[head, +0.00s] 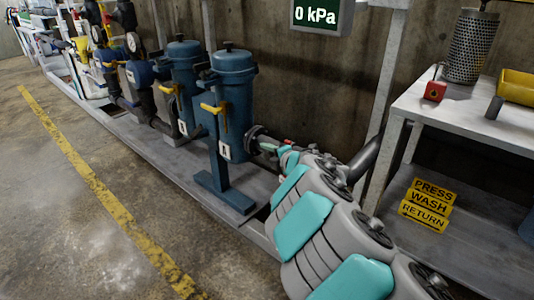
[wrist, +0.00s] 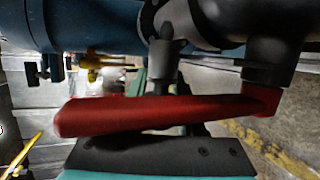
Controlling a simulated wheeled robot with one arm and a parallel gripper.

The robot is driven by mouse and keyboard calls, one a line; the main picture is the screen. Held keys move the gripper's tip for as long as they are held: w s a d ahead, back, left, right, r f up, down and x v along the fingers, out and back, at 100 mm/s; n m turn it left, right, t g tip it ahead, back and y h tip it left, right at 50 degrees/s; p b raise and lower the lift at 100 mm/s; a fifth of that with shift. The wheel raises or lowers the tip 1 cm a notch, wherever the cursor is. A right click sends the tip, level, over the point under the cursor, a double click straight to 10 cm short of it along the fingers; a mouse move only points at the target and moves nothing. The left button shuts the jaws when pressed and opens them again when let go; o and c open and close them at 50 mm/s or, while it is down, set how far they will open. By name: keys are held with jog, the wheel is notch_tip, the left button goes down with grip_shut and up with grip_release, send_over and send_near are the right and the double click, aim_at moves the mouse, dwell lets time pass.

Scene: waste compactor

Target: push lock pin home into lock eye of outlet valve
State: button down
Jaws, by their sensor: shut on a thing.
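The outlet valve (wrist: 275,50) is a dark body at the upper right of the wrist view. Its red lever handle (wrist: 160,115) runs across the middle. A dark tapered peg with a thin shank, seemingly the lock pin (wrist: 166,55), stands left of the valve stem, partly behind the handle. The lock eye cannot be made out. A dark bolted plate of mine shows below the handle.
A blue vessel (head: 234,90) stands just left of my gripper. A steel bench (head: 460,120) at the right carries a red padlock-like item (head: 434,90) and a perforated cylinder (head: 471,45). A display (head: 318,15) reads 0 kPa. The floor at left is clear.

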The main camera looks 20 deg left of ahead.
jog(key=shift+c, duration=2.2)
grip_release()
jog(key=shift+c, duration=0.4)
jog(key=shift+s, duration=0.1)
jog(key=v, duration=0.7)
